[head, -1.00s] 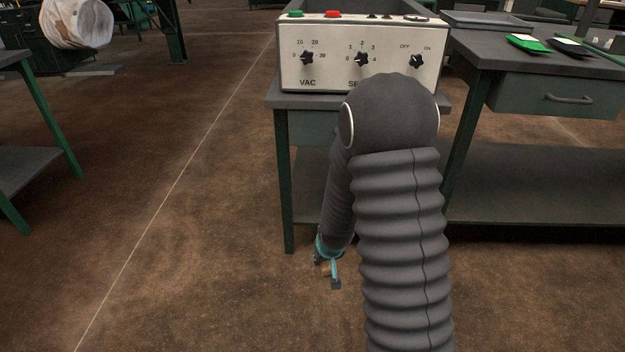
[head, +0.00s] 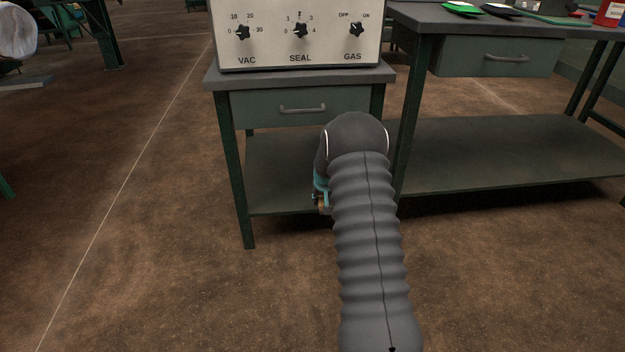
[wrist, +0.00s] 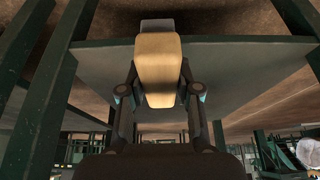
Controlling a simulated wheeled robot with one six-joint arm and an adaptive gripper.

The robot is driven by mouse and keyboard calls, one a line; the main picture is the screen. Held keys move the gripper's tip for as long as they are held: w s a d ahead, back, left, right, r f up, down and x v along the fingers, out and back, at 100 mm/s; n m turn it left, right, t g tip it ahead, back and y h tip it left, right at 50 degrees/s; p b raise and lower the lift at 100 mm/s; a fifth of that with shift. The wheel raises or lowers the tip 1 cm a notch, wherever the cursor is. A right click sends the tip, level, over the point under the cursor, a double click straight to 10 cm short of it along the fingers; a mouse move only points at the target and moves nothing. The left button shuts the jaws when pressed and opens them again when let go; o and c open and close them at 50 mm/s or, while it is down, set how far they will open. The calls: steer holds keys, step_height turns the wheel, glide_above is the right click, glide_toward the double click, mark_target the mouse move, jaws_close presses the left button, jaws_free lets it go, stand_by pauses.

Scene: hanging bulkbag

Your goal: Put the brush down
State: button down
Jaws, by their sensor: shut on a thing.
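The brush shows in the wrist view as a tan block (wrist: 157,62) with a grey end. My gripper (wrist: 159,88) is shut on it, with one finger on each side. In the head view my gripper (head: 321,188) is a small teal part, mostly hidden behind my own arm. A bit of the brush's tan part (head: 322,203) shows just below it. The gripper is in front of the small table's lower shelf (head: 275,175); how far it is from the shelf I cannot tell.
A control box (head: 298,40) with VAC, SEAL and GAS knobs stands on the small table, above a drawer (head: 300,108). A longer bench with a lower shelf (head: 510,155) is to the right.

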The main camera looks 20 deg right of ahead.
steer(key=w+d, duration=0.1)
steer(key=w, duration=0.3)
steer(key=w+d, duration=0.1)
steer(key=w, duration=0.4)
steer(key=w+d, duration=0.1)
steer(key=w, duration=0.3)
steer(key=shift+w+d, duration=0.2)
steer(key=shift+d, duration=0.2)
steer(key=shift+f+b, duration=0.4)
steer(key=shift+f, duration=1.4)
steer(key=shift+f+b, duration=0.6)
steer(key=shift+b, duration=0.1)
steer(key=c, duration=0.8)
jaws_free()
